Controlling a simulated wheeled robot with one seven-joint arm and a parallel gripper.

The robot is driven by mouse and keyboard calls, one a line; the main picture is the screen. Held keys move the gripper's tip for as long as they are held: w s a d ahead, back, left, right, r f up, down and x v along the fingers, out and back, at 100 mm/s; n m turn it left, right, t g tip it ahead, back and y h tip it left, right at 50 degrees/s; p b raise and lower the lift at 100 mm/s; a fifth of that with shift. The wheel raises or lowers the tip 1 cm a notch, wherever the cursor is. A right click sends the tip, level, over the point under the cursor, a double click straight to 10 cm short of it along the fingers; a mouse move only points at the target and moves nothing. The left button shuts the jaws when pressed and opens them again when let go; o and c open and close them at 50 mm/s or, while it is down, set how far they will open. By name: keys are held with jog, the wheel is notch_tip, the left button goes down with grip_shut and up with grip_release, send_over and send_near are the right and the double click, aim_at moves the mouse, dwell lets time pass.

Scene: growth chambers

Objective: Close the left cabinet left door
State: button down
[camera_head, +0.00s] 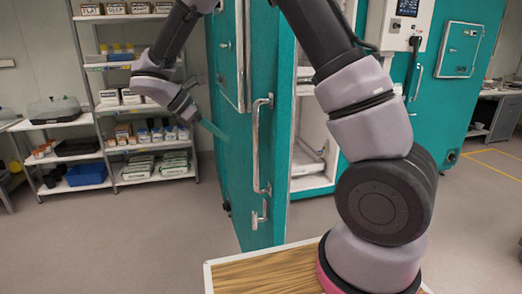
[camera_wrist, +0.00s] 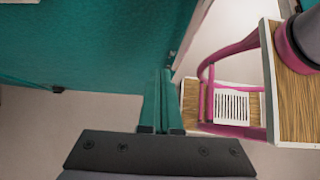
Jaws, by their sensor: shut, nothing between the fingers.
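A teal cabinet door (camera_head: 235,185) stands swung open, seen at an angle in the head view, with a long silver handle (camera_head: 262,145) and a smaller latch (camera_head: 259,214) below it. The white cabinet interior (camera_head: 311,135) shows to the right of the door. My gripper (camera_head: 224,137) is at the left of the door, with its thin teal fingers shut and empty, pointing towards the door. In the wrist view the door face (camera_wrist: 100,45) fills the upper left and the fingertips (camera_wrist: 163,74) overlap its lower edge. I cannot tell whether they touch it.
A shelf rack (camera_head: 125,100) with boxes and trays stands at the back left. Another teal cabinet (camera_head: 445,75) is at the right, with a bench (camera_head: 505,110) beyond. The grey floor (camera_head: 150,235) left of the door is clear. My wood-topped base is in front.

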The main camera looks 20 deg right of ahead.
send_near(266, 159)
notch_tip(266, 159, down, 4)
jog(key=shift+d, duration=2.05)
jog(key=shift+s, duration=0.1)
